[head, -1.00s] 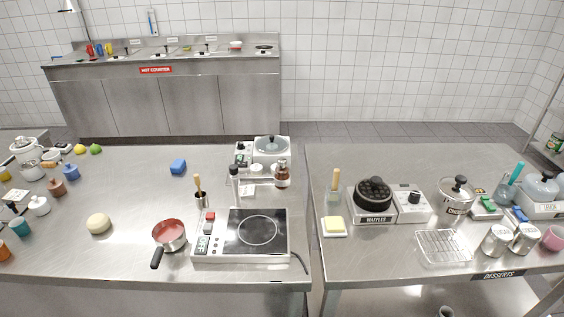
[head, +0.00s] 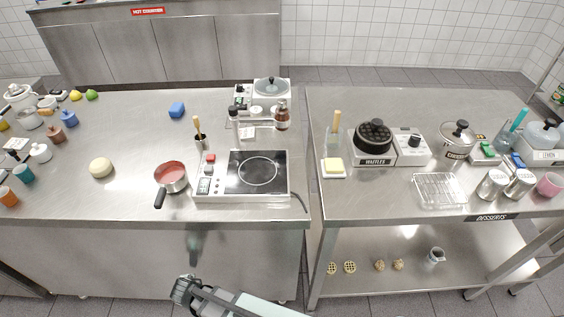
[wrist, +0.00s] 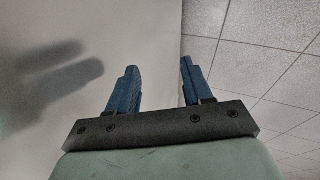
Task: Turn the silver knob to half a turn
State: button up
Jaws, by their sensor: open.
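No knob can be made out as silver at this size. The hot plate (head: 258,174) has a small control panel (head: 205,185) with a red part on its left side, too small to read. A white appliance (head: 244,100) behind it has dark round controls. A control box (head: 411,150) beside the waffle iron has a dark knob (head: 414,141). My gripper (head: 181,290) is low in front of the left table, below the tabletop and apart from these things. In the wrist view its two blue fingers (wrist: 157,80) are spread with nothing between them.
A saucepan (head: 171,175) with red contents stands left of the hot plate, its handle toward the front edge. A bottle (head: 282,117) stands behind the plate. The left table's steel front (head: 120,255) faces my gripper. A narrow gap separates the two tables.

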jog(key=s+a+r+n+t+y, duration=0.25)
jog(key=a+r+n+y, duration=0.55)
jog(key=a+r, duration=1.9)
jog(key=a+r+n+t+y, duration=0.1)
jog(key=a+r, duration=0.6)
jog(key=r, duration=0.5)
jog(key=w+d+r+m+t, duration=0.1)
jog(key=w+r, duration=0.1)
jog(key=r, duration=0.1)
jog(key=w+d+r+m+t+h, duration=0.1)
jog(key=w+r, duration=0.1)
jog(key=r, duration=0.2)
jog(key=w+d+r+m+t, duration=0.1)
jog(key=w+r+m, duration=0.1)
jog(key=r, duration=0.1)
jog(key=shift+w+d+r, duration=0.1)
jog(key=shift+w+r, duration=0.05)
jog(key=shift+r, duration=0.25)
jog(key=w+d+r+m+t+h, duration=0.1)
jog(key=w+d+r+m+h, duration=0.1)
jog(key=w+d+m+h, duration=0.25)
jog(key=m+g+h, duration=0.2)
jog(key=m+h, duration=1.9)
jog(key=m, duration=1)
send_near(282, 100)
jog(key=x, duration=1)
jog(key=shift+f, duration=0.25)
